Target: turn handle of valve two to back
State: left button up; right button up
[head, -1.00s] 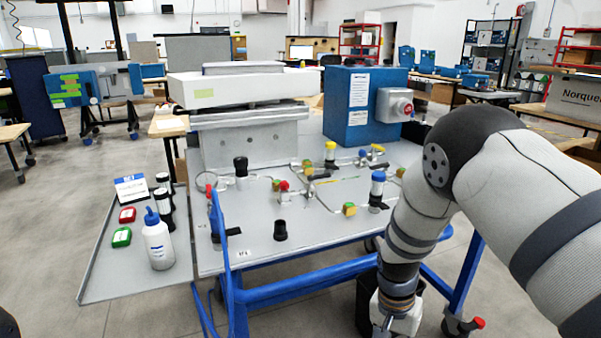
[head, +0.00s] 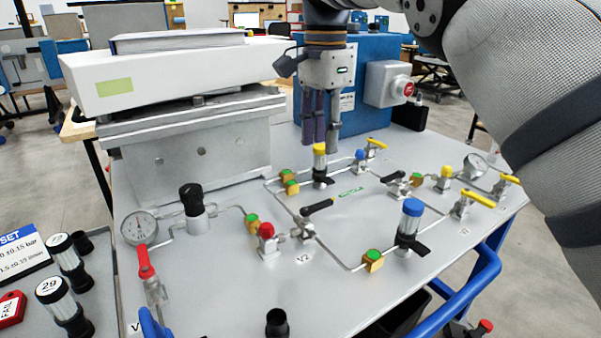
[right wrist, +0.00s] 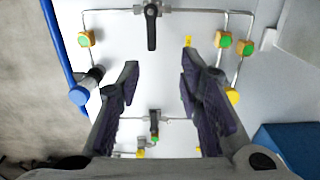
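Valve two (head: 303,232), next to a V2 label, sits on the grey panel. Its black handle (head: 317,207) points to the right and slightly away in the head view. In the right wrist view the black handle (right wrist: 151,28) is at the top middle, pointing down the picture. My right gripper (head: 320,143) hangs fingers down above the rear of the panel, behind the valve and apart from it. In the right wrist view the gripper (right wrist: 160,65) is open and empty, with the handle beyond its fingertips. My left gripper is not in view.
Near the valve stand a red-capped fitting (head: 266,240), a blue-topped cylinder (head: 411,225) and a yellow-topped cylinder (head: 319,165). A second black-handled valve (head: 398,184) lies farther right. A blue box (head: 375,65) stands behind. A gauge (head: 139,228) is at left.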

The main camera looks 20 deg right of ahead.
aim_at(323, 203)
jog(key=f, duration=0.1)
jog(key=s+f, duration=0.2)
jog(key=f, duration=0.8)
jog(key=shift+w+f+p, duration=0.2)
jog(key=shift+p, duration=0.15)
grip_shut()
